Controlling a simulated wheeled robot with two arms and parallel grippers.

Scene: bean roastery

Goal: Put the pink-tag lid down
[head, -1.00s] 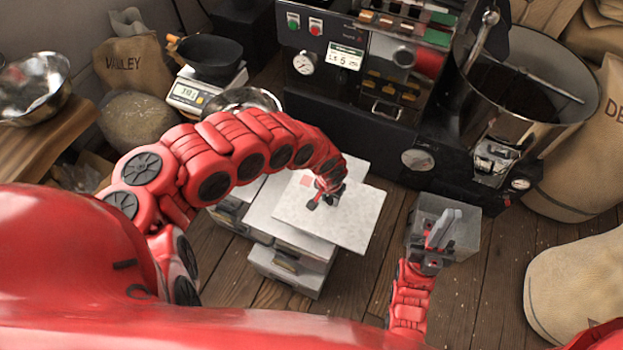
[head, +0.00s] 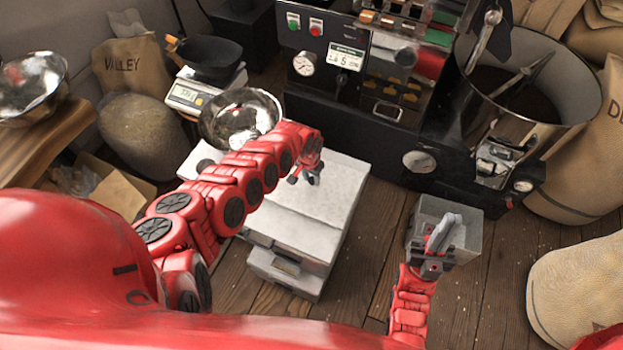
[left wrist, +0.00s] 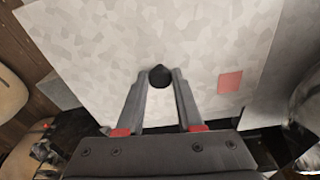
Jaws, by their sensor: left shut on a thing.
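The pink-tag lid (left wrist: 110,50) is a flat, pale mottled plate with a black knob (left wrist: 160,77) and a pink square tag (left wrist: 230,82). My left gripper (left wrist: 161,74) is shut on the knob, with one finger on each side. In the head view my left gripper (head: 307,176) is over the lid (head: 340,180), among the pale box-like units. The tag is hidden there, and I cannot tell whether the lid touches what is under it.
A shiny metal bowl (head: 238,118) stands just behind the pale units (head: 290,275). A scale (head: 203,92) with a black pan is behind it. The dark roaster (head: 360,120) stands along the back. Wooden floor (head: 375,240) is clear between units and bin.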

